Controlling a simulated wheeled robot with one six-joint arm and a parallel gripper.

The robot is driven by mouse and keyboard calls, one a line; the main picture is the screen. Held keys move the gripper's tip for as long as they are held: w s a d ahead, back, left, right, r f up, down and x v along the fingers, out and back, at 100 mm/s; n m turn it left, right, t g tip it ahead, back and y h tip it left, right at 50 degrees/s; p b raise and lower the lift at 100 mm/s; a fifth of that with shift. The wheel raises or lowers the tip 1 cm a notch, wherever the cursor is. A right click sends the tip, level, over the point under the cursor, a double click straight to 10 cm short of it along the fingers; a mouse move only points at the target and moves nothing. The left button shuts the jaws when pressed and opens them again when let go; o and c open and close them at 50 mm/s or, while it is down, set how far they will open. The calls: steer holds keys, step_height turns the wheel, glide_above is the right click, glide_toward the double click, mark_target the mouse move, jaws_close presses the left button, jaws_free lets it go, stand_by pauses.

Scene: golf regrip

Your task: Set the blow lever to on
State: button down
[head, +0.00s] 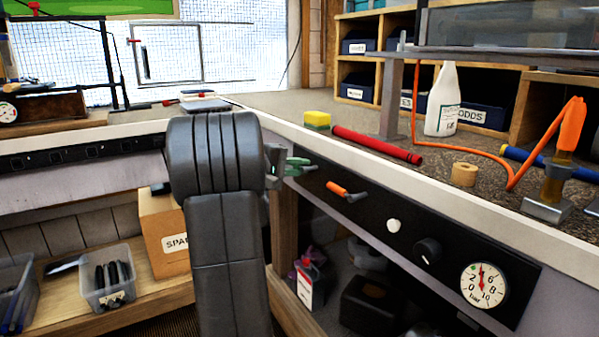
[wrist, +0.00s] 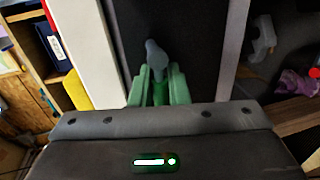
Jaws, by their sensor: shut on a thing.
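A lever with a green sleeve and a grey end (wrist: 154,52) sits at the left end of the black control panel (head: 455,258). My gripper (wrist: 158,80) is shut on this green-sleeved lever, one pale green finger on each side. In the head view, the gripper (head: 284,167) is at the panel's left end, partly hidden behind my dark wrist. A second lever, with an orange sleeve (head: 337,188), is just to the right and apart from the gripper. I cannot read any label saying which lever is blow.
Farther right on the panel are a white button (head: 393,226), a black knob (head: 428,251) and a pressure gauge (head: 484,286). On the bench above lie a yellow sponge (head: 317,120) and a red grip (head: 376,144). Open shelf space is under the panel.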

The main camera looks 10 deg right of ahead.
steer(key=c, duration=1.5)
jaws_free()
steer(key=p+v, duration=0.3)
steer(key=v, duration=1)
steer(key=shift+s+a+r+p, duration=0.1)
steer(key=shift+s+a+p, duration=0.05)
steer(key=shift+a+p, duration=0.2)
steer(key=shift+d, duration=0.1)
steer(key=b+x, duration=0.3)
steer(key=x, duration=1)
steer(key=shift+d+b, duration=0.3)
steer(key=shift+b, duration=0.05)
steer(key=shift+a, duration=0.15)
